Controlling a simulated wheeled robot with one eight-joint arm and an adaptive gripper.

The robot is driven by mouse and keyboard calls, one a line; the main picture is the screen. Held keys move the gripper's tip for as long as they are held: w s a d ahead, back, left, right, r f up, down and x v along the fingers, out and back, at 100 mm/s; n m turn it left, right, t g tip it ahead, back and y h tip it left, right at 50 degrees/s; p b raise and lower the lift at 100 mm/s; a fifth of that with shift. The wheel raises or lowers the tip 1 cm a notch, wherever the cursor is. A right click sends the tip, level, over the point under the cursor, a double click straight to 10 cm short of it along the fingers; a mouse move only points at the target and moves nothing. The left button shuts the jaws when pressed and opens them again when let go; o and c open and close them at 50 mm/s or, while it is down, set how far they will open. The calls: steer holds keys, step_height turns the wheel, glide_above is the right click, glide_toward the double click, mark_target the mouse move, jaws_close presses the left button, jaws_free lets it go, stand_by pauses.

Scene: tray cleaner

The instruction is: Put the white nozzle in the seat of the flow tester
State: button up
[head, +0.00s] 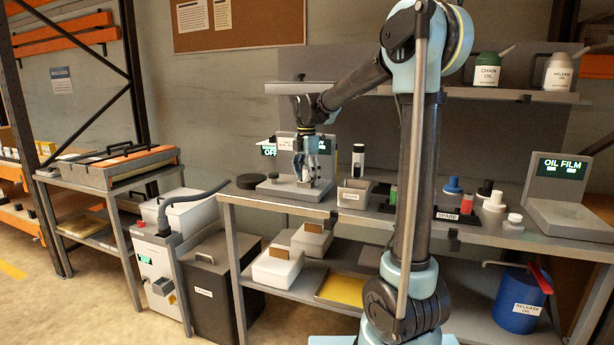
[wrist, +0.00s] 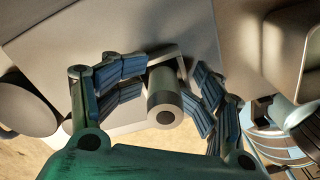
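The flow tester (head: 285,187) is a grey stand with an upright back and a low base, on the left part of the bench in the head view. My gripper (head: 312,176) points down over its base. In the wrist view my gripper (wrist: 167,92) has its blue-padded fingers on both sides of the white nozzle (wrist: 160,88), a pale cylinder with a dark hole in its near end. The pads appear to meet its sides. The nozzle is small and partly covered by the fingers in the head view. The seat is hidden, so I cannot tell whether the nozzle is in it.
A dark round disc (head: 248,182) lies left of the tester. A small grey bin (head: 353,194) stands just right of it. The spare holder (head: 452,215) and the oil film tester (head: 565,215) are farther right. A shelf (head: 540,97) with oil cans runs above.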

steer(key=shift+s+r, duration=0.15)
steer(key=shift+r, duration=0.1)
steer(key=shift+r, duration=0.1)
step_height(320, 180, up, 13)
steer(key=shift+r, duration=0.1)
stand_by(0.7)
